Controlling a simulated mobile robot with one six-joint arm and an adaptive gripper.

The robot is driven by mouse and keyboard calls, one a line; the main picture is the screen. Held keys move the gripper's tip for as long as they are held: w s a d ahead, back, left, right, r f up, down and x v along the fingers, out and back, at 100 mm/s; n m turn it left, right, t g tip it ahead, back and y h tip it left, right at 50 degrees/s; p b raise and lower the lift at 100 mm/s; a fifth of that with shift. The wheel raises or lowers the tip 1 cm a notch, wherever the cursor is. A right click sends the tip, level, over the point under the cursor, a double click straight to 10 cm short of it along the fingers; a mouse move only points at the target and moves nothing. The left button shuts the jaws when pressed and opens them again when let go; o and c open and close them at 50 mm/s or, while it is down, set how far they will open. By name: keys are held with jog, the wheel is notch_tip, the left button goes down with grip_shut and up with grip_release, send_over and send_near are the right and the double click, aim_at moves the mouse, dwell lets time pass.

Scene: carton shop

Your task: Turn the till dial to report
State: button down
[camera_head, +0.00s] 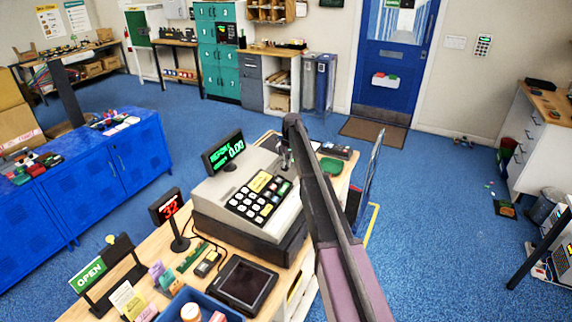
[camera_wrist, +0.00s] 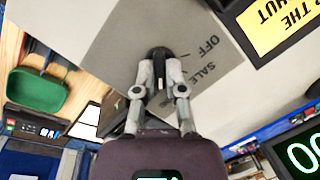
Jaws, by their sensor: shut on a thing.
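The till (camera_head: 240,193) is a grey-white cash register with dark keys, standing on a wooden counter. Its dial (camera_wrist: 160,53) is a small black knob on a grey panel in the wrist view, with the words OFF and SALE printed beside it; a further label is partly hidden by a finger. My gripper (camera_wrist: 161,68) is shut on the dial, one finger on each side. Which label the dial points to is unclear. In the head view my gripper (camera_head: 285,158) is at the till's back right corner, and the dial is hidden there.
The till display (camera_head: 223,152) shows green 0.00 under a word too small to read surely. A red number display (camera_head: 167,207), a dark tablet (camera_head: 243,284) and an OPEN sign (camera_head: 88,275) stand on the counter. A green tray (camera_wrist: 36,90) lies beside the till.

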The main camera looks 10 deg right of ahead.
jog(key=shift+s+f+m+y, duration=0.1)
jog(key=shift+s+m+y, duration=0.05)
jog(key=shift+m, duration=0.5)
jog(key=shift+s+m+y, duration=0.15)
jog(key=shift+m, duration=0.5)
jog(key=c, duration=0.7)
grip_release()
jog(key=shift+w, duration=0.3)
jog(key=shift+n, duration=0.3)
